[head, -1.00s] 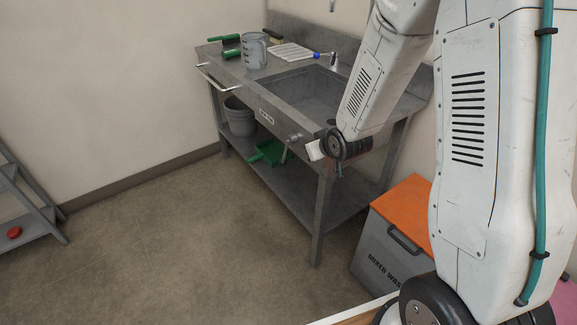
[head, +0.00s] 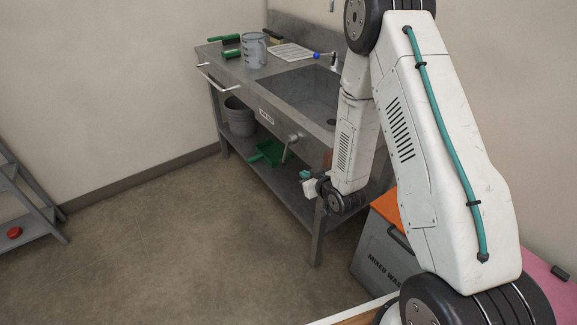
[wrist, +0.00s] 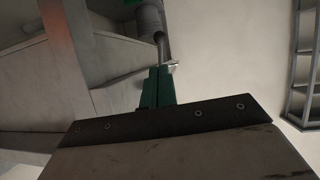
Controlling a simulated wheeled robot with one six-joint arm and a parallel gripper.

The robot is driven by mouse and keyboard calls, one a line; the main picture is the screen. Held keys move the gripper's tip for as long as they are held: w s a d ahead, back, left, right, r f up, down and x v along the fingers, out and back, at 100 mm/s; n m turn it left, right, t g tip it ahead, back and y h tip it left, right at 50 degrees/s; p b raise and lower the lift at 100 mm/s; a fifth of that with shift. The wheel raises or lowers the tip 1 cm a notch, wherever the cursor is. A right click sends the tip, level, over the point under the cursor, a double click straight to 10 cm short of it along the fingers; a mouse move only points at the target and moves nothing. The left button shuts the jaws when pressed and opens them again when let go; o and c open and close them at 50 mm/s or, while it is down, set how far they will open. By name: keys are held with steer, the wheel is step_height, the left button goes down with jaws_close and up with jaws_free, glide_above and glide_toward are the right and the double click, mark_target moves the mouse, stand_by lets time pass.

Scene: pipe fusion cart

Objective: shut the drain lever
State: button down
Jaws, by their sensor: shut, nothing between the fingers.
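The drain lever (head: 287,150) is on the front of the grey sink bench, below the basin. Its round hub is at the top and its pale handle hangs down, slightly tilted. My gripper (head: 304,174) is below and to the right of the lever in the head view, apart from it. In the wrist view my gripper's green fingers (wrist: 158,86) are together with nothing between them. A grey rod with a round body shows just beyond the fingertips; I cannot tell surely whether it is the lever.
The bench's front right leg (head: 318,230) is close to my gripper. A green dustpan (head: 270,152) and grey bucket (head: 238,118) are on the lower shelf. An orange-lidded waste bin (head: 375,250) stands at right. Floor before the bench is clear.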

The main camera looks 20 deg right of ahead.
mark_target(285, 163)
steer(key=x, duration=1.3)
steer(key=shift+w+a+f, duration=0.1)
steer(key=shift+w+f, duration=0.15)
steer(key=shift+w, duration=0.05)
